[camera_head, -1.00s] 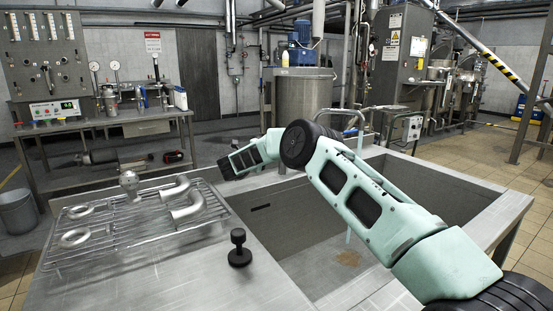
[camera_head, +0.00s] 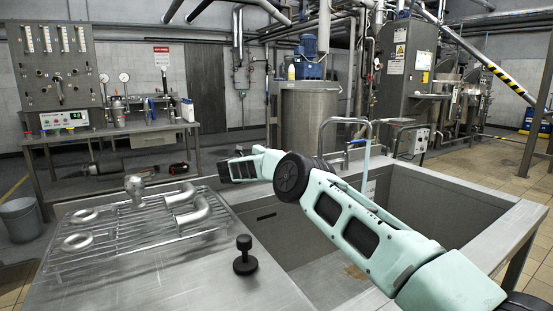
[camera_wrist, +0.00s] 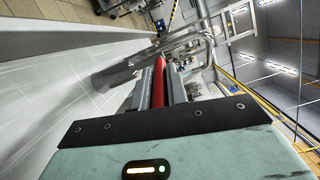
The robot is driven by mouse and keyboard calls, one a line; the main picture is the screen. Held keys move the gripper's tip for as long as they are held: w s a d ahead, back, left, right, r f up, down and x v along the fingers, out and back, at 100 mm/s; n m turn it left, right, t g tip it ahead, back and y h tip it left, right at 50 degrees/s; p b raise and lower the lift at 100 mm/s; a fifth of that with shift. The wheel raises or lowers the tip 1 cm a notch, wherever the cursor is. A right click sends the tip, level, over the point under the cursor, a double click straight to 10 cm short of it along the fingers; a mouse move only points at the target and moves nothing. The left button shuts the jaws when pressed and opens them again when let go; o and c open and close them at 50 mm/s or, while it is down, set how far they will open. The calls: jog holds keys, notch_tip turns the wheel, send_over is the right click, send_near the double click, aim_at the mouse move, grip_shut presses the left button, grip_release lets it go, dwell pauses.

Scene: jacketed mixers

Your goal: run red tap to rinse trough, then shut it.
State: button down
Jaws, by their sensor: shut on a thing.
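My gripper (camera_wrist: 160,68) is shut on the red tap handle (camera_wrist: 158,82) in the wrist view; the red bar lies between the two grey fingers. The metal tap pipe (camera_wrist: 185,42) curves just beyond the fingertips. In the head view the tap spout (camera_head: 345,121) arches over the steel trough (camera_head: 421,193), and a thin pale stream of water (camera_head: 367,155) falls from it. A brown stain (camera_head: 355,272) shows on the trough floor, partly behind my arm. My gripper and the red handle are hidden in the head view.
A wire rack (camera_head: 135,240) with metal pipe bends and rings lies left of the trough. A black knobbed stopper (camera_head: 245,256) stands on the steel top near the trough edge. A mixer tank (camera_head: 309,118) stands behind.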

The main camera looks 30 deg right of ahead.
jog(key=c, duration=1.4)
grip_release()
jog(key=b+v, duration=0.1)
jog(key=v, duration=1.6)
jog(key=shift+a+b, duration=0.15)
jog(key=shift+b, duration=0.15)
